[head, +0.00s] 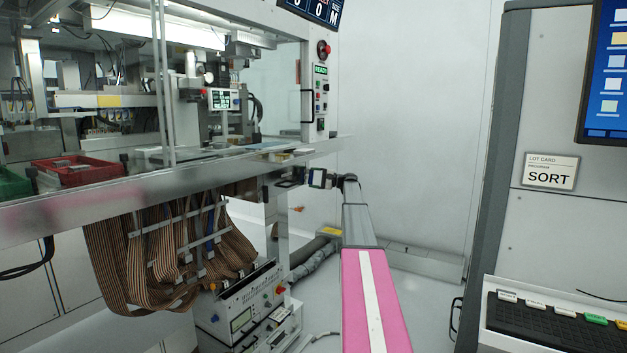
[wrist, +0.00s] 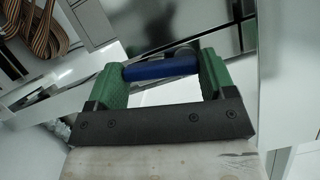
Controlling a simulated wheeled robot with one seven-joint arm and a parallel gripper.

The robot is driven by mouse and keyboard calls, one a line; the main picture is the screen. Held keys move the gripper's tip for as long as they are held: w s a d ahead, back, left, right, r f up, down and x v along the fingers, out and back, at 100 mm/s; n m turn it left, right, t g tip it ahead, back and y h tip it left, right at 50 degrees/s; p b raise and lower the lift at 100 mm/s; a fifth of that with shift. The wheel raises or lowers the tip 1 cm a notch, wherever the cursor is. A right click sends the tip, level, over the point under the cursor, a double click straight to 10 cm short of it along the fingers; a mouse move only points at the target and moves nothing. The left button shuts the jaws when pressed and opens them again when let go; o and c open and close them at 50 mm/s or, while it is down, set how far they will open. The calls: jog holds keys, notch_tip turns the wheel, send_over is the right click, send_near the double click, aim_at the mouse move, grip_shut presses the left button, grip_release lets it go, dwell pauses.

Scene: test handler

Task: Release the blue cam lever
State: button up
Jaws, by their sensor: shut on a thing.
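The blue cam lever (wrist: 160,68) shows in the wrist view as a blue bar lying crosswise between the green fingers of my gripper (wrist: 163,72). The fingers are shut on it, one at each end of the visible bar. A dark rounded part shows just behind the bar; what it joins is hidden. In the head view my gripper (head: 290,178) is small, at the end of my arm, by the underside of the machine's long ledge. The lever cannot be made out there.
The machine's metal ledge (head: 170,185) runs above and left of my gripper. Brown ribbon cables (head: 165,255) hang below it, over a white instrument box (head: 245,305). A red tray (head: 75,170) sits on the ledge. The floor (head: 420,290) right of my arm is clear.

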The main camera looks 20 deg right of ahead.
jog(key=shift+w+d+n+h, duration=0.1)
jog(key=shift+d+n+h, duration=0.05)
jog(key=shift+n, duration=0.4)
jog(key=shift+w+d+n+h, duration=0.1)
jog(key=shift+n+h, duration=0.05)
jog(key=shift+n, duration=0.4)
jog(key=shift+g, duration=0.3)
jog(key=o, duration=0.9)
jog(key=shift+s+d, duration=0.1)
jog(key=v, duration=1)
jog(key=shift+s+d, duration=0.15)
jog(key=shift+d, duration=0.1)
